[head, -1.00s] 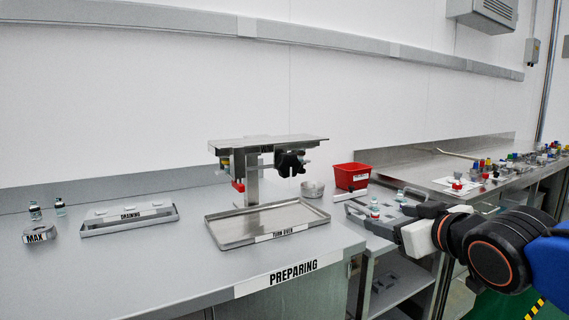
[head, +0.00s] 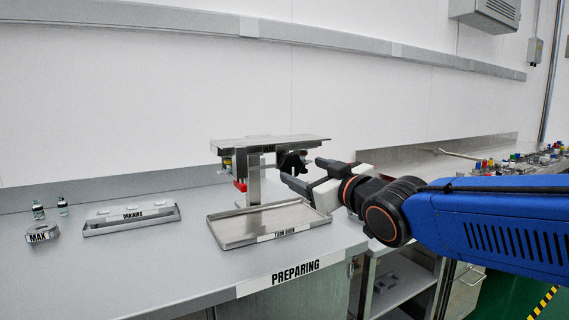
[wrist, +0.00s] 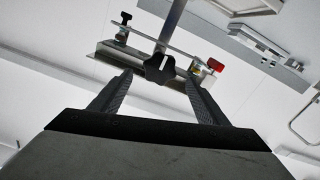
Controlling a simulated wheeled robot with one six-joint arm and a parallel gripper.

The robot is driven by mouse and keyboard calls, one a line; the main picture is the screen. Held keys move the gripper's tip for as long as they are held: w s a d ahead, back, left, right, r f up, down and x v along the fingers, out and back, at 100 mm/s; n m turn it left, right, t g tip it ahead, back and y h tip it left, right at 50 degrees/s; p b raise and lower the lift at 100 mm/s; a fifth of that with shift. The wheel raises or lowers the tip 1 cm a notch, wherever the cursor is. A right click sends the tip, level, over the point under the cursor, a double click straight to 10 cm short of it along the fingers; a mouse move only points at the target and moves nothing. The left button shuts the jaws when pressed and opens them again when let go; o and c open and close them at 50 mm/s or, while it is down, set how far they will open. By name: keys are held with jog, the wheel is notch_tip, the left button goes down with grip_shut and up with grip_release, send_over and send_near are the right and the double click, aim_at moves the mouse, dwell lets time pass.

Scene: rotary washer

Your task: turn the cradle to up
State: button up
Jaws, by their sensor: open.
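The cradle is on a metal turn-over stand (head: 254,180) with a flat plate on top (head: 270,141). Its black star-shaped knob (head: 291,161) faces right, partly behind my gripper in the head view. In the wrist view the knob (wrist: 160,69) shows in front of a metal bar (wrist: 113,55), with a small clamp (wrist: 121,33) at one end and a red handle (wrist: 215,65) at the other. My gripper (head: 303,170) is open. In the wrist view its fingertips (wrist: 160,77) lie either side of the knob, apart from it; contact is not seen.
A metal tray (head: 232,233) labelled TURN OVER lies below the stand. The bench front left is clear. Several coloured items (head: 490,166) lie on the far right bench.

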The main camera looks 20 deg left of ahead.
aim_at(285, 162)
jog(key=x, duration=1.1)
jog(key=c, duration=1.5)
